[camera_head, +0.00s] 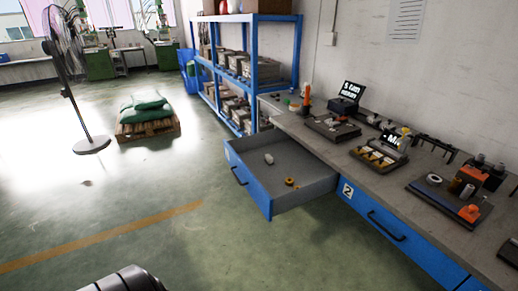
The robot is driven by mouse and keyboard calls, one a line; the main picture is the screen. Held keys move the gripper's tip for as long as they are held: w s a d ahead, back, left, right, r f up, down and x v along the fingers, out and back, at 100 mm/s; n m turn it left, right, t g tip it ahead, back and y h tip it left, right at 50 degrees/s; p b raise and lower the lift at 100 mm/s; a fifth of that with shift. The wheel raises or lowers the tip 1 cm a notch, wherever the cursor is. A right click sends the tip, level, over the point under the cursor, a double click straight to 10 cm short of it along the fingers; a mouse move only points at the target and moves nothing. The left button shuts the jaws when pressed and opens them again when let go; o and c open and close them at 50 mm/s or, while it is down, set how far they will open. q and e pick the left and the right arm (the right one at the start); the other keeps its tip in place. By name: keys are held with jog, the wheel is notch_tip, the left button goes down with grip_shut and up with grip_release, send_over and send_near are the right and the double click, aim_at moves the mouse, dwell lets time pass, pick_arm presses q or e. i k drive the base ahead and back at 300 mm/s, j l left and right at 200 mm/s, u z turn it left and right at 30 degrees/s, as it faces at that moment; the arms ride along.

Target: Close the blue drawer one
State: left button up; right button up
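A second blue drawer (385,225), marked 2, appears shut, to the right. Neither of my grippers is in view, and nothing touches the open drawer. The number on the open drawer cannot be seen.
The grey workbench (330,155) runs along the wall, with trays of parts on it. A blue shelf rack (253,75) stands behind. A fan (92,145) and a pallet with green sacks (146,112) stand left. The floor before the drawer is clear.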

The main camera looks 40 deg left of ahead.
aim_at(245, 155)
jog(key=u, duration=1.5)
